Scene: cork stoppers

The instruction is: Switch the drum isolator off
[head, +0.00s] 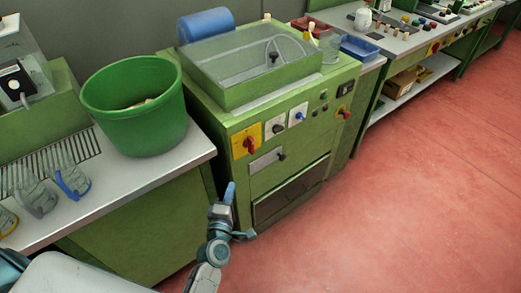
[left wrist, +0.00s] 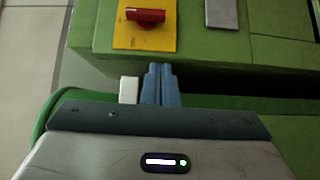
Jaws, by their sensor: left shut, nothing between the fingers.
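A red rotary handle (head: 248,143) sits on a yellow plate (head: 239,151) at the left of the green machine's front panel. In the left wrist view the red handle (left wrist: 146,16) lies crosswise on its yellow plate (left wrist: 146,39). I see no readable label on it. My left gripper (head: 230,190) is shut and empty, below and a little left of the handle in the head view. Its two blue fingers (left wrist: 160,72) are together in the left wrist view, below the plate and apart from the handle. My right gripper is not in view.
The panel also has a dark knob (head: 278,129), a blue knob (head: 300,116) and a grey plate with a latch (head: 266,160). The red floor to the right is clear.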

